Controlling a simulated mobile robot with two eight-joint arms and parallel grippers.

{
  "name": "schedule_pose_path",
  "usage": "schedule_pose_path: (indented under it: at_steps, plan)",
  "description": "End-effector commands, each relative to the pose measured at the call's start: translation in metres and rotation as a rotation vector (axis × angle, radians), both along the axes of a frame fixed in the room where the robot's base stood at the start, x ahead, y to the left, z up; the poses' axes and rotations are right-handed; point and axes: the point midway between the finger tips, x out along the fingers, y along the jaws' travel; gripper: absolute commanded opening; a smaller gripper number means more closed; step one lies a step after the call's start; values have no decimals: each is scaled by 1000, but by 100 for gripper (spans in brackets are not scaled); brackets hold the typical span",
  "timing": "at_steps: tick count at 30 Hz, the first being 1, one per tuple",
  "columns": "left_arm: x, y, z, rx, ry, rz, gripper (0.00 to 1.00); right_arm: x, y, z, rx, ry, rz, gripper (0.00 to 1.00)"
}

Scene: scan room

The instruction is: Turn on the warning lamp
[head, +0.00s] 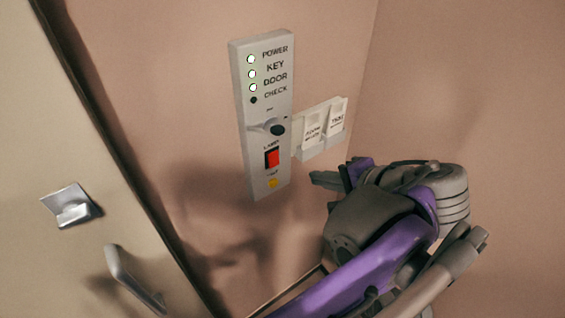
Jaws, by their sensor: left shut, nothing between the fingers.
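A tall pale control panel (265,115) is on the pink wall. Its POWER, KEY and DOOR lights (252,73) glow white-green, and the CHECK light (254,100) is dark. Below them is a grey knob or key switch (277,129). A red rocker switch (272,158) sits lower, under a small label that seems to read LAMP. Near the bottom is a small yellow-orange spot (272,183). My left gripper (322,180) is shut and empty, to the right of the panel's lower part, pointing left and apart from the red switch. My right gripper is not in view.
A clear holder with two white cards (322,127) is on the wall right of the panel, just above my left gripper. At left is a beige door (60,130) with a metal latch (72,206) and a handle (130,275). The wall below the panel is bare.

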Motion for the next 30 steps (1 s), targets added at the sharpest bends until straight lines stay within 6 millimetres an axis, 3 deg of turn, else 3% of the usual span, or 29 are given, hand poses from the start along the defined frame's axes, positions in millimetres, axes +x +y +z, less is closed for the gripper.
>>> schedule_pose_path:
  at_steps: [10, 22, 30]
  plan:
    - [12, 10, -11, -1, 2, 4, 0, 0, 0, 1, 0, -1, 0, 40]
    - [67, 50, -58, -2, 1, 4, 0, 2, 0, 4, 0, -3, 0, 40]
    - [95, 69, -62, -2, 1, 2, 0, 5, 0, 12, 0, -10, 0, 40]
